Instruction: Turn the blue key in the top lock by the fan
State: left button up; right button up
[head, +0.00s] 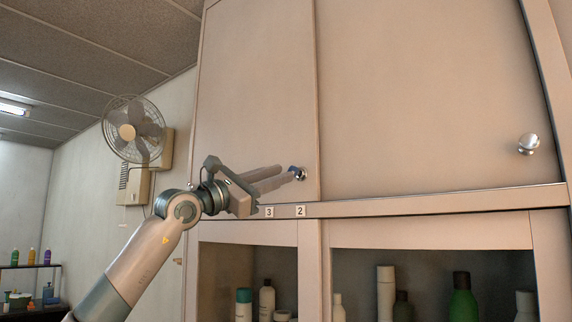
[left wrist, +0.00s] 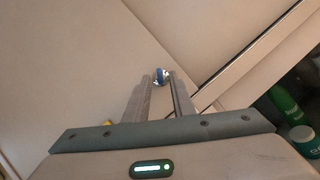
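The blue key (head: 292,168) sits in a round silver lock (head: 302,175) low on the upper cabinet door, at the door's right edge. My left gripper (head: 286,173) reaches up to it from the left, its two fingers pointing at the lock. In the left wrist view, the blue key (left wrist: 160,73) shows at the gap between the fingertips (left wrist: 160,79). The fingers stand apart, and a gap shows between them. I cannot tell whether either finger touches the key. My right gripper is in neither view.
The fan (head: 133,130) hangs on the wall left of the cabinet. A round silver knob (head: 528,144) is on the right door. Labels 3 (head: 269,212) and 2 (head: 300,211) mark the rail below. Bottles, including a green one (head: 463,300), stand in the open shelves underneath.

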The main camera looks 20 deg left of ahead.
pick_arm(q)
jog(key=shift+p+x, duration=0.7)
jog(key=shift+x, duration=0.45)
jog(key=shift+w+d+r, duration=0.15)
jog(key=shift+w+d, duration=0.05)
grip_shut()
